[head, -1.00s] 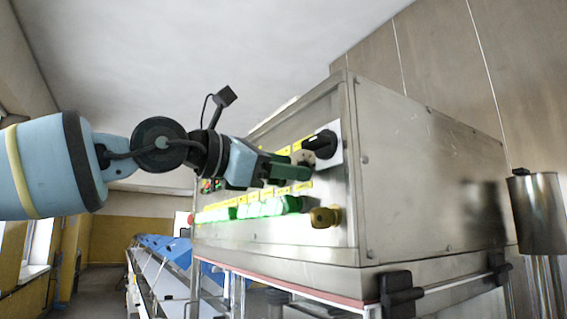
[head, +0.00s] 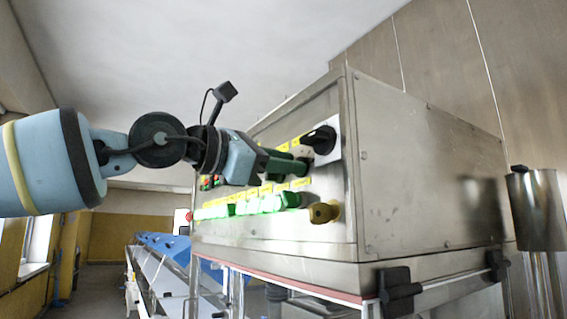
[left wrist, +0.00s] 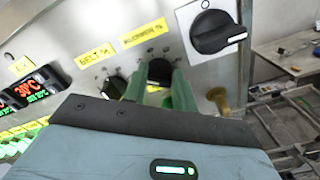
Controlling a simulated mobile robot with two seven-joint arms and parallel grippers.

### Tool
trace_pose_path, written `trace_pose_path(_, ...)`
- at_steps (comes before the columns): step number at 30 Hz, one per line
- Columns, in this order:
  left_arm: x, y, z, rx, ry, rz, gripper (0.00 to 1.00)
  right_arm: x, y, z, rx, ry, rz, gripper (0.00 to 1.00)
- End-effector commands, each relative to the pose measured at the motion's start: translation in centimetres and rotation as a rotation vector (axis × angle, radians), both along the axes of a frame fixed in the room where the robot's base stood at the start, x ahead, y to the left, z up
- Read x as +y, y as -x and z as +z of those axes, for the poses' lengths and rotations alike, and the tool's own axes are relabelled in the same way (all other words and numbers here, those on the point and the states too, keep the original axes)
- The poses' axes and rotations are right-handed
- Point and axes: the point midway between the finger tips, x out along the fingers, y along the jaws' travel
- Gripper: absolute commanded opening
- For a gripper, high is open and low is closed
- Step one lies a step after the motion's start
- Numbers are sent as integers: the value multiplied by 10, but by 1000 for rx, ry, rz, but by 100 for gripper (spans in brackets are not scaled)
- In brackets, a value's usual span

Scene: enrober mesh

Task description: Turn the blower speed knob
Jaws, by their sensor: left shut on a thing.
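The blower speed knob (left wrist: 159,71) is a small black dial under a yellow label that seems to read "BLOWER %" on the steel control panel. In the left wrist view, my left gripper (left wrist: 157,82) has its green fingers on either side of this knob and is shut on it. In the head view, my left gripper (head: 300,162) reaches the panel from the left, with its fingertips at the panel face. The fingers hide the knob there. The knob's pointer mark cannot be read clearly. My right gripper is not in view.
A large black rotary switch (head: 320,139) sits up and right of the fingers, and a yellow knob (head: 324,213) below right. The belt knob (left wrist: 114,87) is close left of the fingers. Green lit buttons (head: 267,203) line the panel below. A red display (left wrist: 31,87) is farther left.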

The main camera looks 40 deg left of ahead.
Motion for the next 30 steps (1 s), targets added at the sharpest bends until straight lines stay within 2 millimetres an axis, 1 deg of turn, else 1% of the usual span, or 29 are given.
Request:
trace_pose_path(9,0,-1,-2,-87,-213,1,4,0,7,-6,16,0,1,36)
trace_pose_path(18,-1,0,-2,-165,-404,1,4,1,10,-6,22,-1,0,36)
trace_pose_path(24,-1,0,-2,-199,-486,1,4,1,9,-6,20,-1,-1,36)
trace_pose_path(30,-1,0,-3,-215,-522,0,4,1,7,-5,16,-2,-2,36)
